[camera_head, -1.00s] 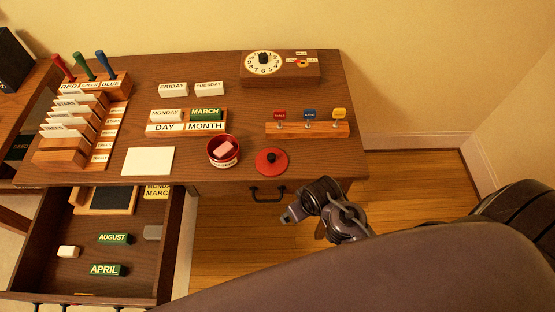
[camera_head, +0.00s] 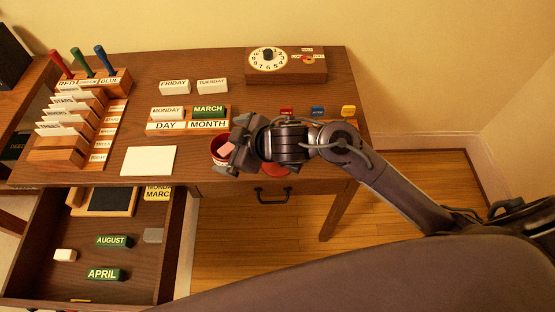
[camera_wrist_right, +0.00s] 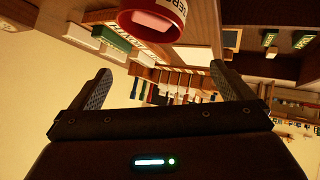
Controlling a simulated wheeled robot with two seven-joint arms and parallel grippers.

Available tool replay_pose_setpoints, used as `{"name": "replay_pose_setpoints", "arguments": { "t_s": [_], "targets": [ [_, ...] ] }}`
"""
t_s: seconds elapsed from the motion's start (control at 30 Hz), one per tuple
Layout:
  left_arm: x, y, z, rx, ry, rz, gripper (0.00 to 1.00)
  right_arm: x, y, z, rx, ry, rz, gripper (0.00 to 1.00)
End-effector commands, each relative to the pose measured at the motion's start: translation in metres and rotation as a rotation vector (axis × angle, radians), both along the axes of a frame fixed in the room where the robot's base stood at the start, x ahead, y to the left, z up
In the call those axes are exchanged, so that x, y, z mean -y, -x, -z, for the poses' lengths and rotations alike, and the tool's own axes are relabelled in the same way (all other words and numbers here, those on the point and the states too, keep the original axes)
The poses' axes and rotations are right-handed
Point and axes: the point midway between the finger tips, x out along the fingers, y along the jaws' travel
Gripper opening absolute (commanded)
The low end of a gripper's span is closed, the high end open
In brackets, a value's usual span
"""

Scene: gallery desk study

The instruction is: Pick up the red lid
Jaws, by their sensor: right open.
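The red lid (camera_head: 277,171) lies on the desk near its front edge. In the head view my right wrist covers most of it, and only its front rim shows. The lid cannot be made out in the right wrist view. My right gripper (camera_head: 240,146) is over the desk, left of the lid and at the red bowl (camera_head: 218,152). In the right wrist view its two fingers are spread apart with nothing between them (camera_wrist_right: 165,85). The red bowl also shows there (camera_wrist_right: 152,32), beyond the fingers, with a pink block inside. My left gripper is not in view.
The desk (camera_head: 205,176) also holds the month and day blocks (camera_head: 208,112), a white card (camera_head: 148,161), a dial box (camera_head: 286,65) and a rack of coloured tags, partly covered by my arm. An open drawer (camera_head: 140,262) with loose blocks sticks out at lower left.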

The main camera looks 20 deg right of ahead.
Motion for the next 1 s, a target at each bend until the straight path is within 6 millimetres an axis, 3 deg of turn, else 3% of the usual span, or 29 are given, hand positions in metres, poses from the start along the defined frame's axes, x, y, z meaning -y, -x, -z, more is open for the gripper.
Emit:
{"name": "replay_pose_setpoints", "arguments": {
  "t_s": [0.07, 0.17, 0.4, 0.53, 0.67, 1.0],
  "targets": [
    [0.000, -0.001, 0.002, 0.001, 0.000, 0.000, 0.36, -0.002, -0.005, 0.000, 0.007, 0.044, -0.130, 1.00],
    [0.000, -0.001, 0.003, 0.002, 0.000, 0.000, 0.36, 0.011, -0.002, 0.008, -0.056, 0.105, -0.261, 1.00],
    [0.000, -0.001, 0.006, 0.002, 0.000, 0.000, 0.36, 0.093, 0.008, 0.015, -0.328, 0.249, -0.339, 1.00],
    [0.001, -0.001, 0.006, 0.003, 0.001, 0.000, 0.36, 0.123, 0.014, 0.011, -0.426, 0.282, -0.317, 1.00],
    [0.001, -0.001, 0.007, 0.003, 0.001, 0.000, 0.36, 0.130, 0.017, 0.014, -0.464, 0.289, -0.307, 1.00],
    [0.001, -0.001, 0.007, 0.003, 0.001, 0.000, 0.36, 0.115, 0.013, 0.052, -0.466, 0.290, -0.310, 1.00]
  ]
}}
